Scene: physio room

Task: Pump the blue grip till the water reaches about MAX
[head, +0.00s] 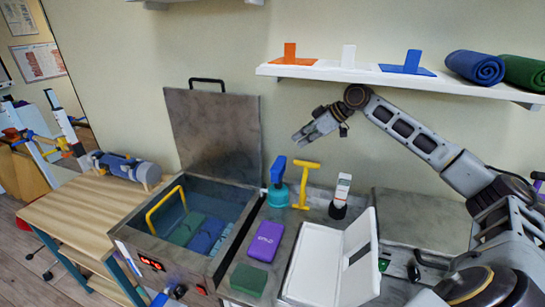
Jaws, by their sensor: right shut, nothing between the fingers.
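The blue grip (278,168) stands upright on a round teal base (277,196) behind the tank's right rim. The open steel tank (255,212) holds bluish water (212,191) with green and blue packs in it. A yellow wire handle (165,208) rises at its left side. I cannot make out a MAX mark or the exact water level. My right gripper (301,138) is shut and empty, in the air above and slightly right of the blue grip, not touching it. My left gripper is not in view.
A yellow T-handle (305,180) stands right of the blue grip. A white and black device (340,194), a purple pack (265,240), a green block (248,279) and an open white case (312,262) are nearby. The raised lid (215,135) and wall shelf (370,76) limit room behind.

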